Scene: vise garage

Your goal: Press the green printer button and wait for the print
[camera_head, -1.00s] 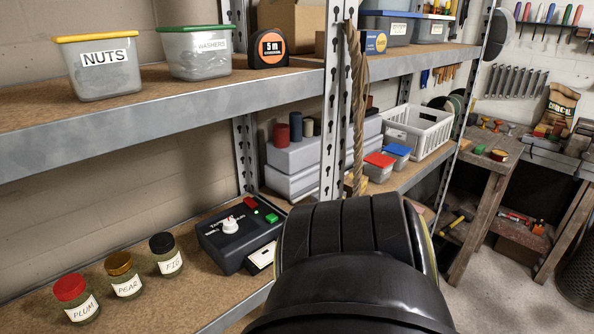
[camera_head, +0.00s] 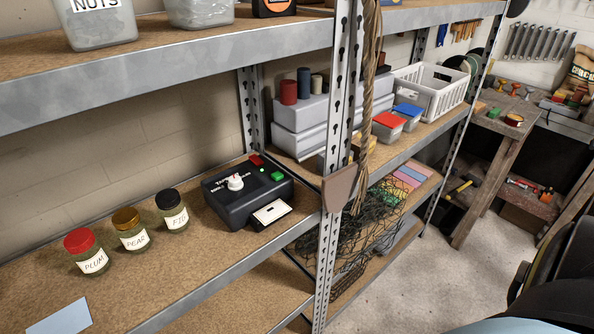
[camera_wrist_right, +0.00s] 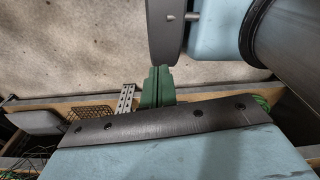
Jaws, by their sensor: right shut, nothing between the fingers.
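The black printer (camera_head: 246,197) sits on the middle shelf, with a white knob on its top. Its green button (camera_head: 277,176) is at the right of the top, beside a small red part (camera_head: 257,160). A white card or label (camera_head: 271,211) shows at the printer's front. In the right wrist view my right gripper (camera_wrist_right: 157,85) is shut and empty, its green fingers together. It is away from the printer, which that view does not show. In the head view only part of my right arm shows at the lower right edge. My left gripper is not in view.
Jars labelled PLUM (camera_head: 86,252), PEAR (camera_head: 130,230) and FIG (camera_head: 172,211) stand left of the printer. A metal upright (camera_head: 336,235) with a hanging rope (camera_head: 368,110) stands to its right. A flat light-blue patch (camera_head: 60,318) shows at lower left.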

